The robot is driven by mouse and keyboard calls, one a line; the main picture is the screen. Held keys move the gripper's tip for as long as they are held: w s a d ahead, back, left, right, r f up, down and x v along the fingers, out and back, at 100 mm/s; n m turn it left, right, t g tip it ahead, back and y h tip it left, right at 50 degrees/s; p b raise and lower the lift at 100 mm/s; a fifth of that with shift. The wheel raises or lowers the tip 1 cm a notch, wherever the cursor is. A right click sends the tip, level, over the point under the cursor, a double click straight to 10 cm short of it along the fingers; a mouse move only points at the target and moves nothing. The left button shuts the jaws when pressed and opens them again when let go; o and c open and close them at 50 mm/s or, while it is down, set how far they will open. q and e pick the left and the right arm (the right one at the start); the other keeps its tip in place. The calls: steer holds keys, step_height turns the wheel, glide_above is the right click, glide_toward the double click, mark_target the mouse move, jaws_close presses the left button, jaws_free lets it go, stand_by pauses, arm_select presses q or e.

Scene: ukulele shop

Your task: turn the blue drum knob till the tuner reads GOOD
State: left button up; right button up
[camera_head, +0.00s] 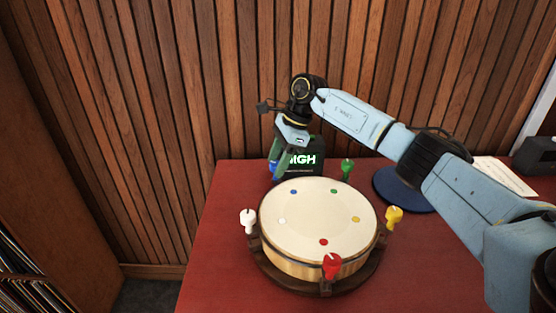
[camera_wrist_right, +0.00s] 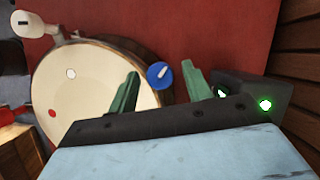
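The drum (camera_head: 318,215) stands on the red table with coloured knobs around its rim. The blue knob (camera_head: 274,171) is at its back left, mostly hidden by my right gripper (camera_head: 279,160). In the right wrist view the blue knob (camera_wrist_right: 160,75) shows a white mark and sits between the two green fingers, with a gap on each side. The right gripper is open, its fingers pointing down at the knob. The dark tuner (camera_head: 308,161) behind the drum shows green letters ending "IGH"; the first part is covered by the gripper. My left gripper is not in view.
White (camera_head: 248,220), red (camera_head: 331,265), yellow (camera_head: 393,217) and green (camera_head: 347,168) knobs stand around the drum. A dark blue round object (camera_head: 400,190) lies at the right behind my arm. The wood-slat wall (camera_head: 180,110) is close behind the table. The table's front left is clear.

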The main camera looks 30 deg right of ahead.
steer(key=shift+d+r, duration=0.15)
steer(key=shift+r, duration=0.25)
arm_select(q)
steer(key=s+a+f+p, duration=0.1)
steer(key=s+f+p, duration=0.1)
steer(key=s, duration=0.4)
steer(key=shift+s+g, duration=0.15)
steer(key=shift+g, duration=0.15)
arm_select(e)
steer(key=v, duration=1.2)
steer(key=shift+d+r, duration=0.2)
steer(key=shift+r, duration=0.05)
steer(key=shift+s, duration=0.15)
